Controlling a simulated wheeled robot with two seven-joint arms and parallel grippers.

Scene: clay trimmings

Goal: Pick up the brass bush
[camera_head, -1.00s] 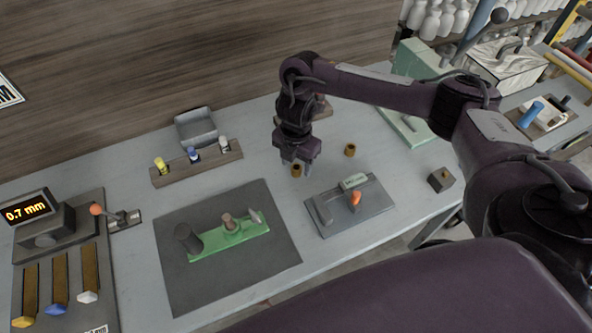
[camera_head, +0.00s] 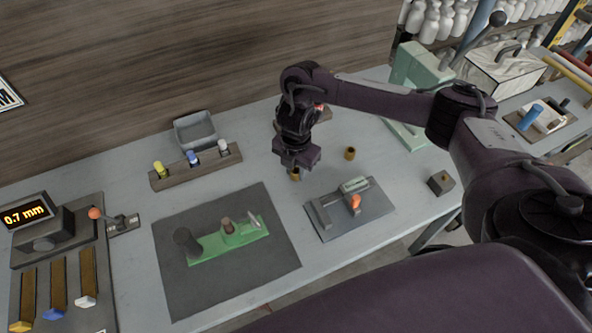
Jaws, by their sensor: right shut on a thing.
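A small brass bush (camera_head: 295,175) stands on the grey bench under my right gripper (camera_head: 296,169). The fingers are shut on its upper part, and the gripper body hides the top. I cannot tell whether the bush is clear of the bench. A second brass bush (camera_head: 350,153) stands upright on the bench to the right, apart from the gripper. My left gripper is not in view.
A grey fixture plate (camera_head: 325,232) with an orange-knobbed lever lies in front. A dark mat (camera_head: 175,285) bears a green fixture (camera_head: 215,247). A rack (camera_head: 165,180) of coloured bottles and a grey tray (camera_head: 183,133) stand behind. A gauge (camera_head: 28,214) reads 0.7 mm.

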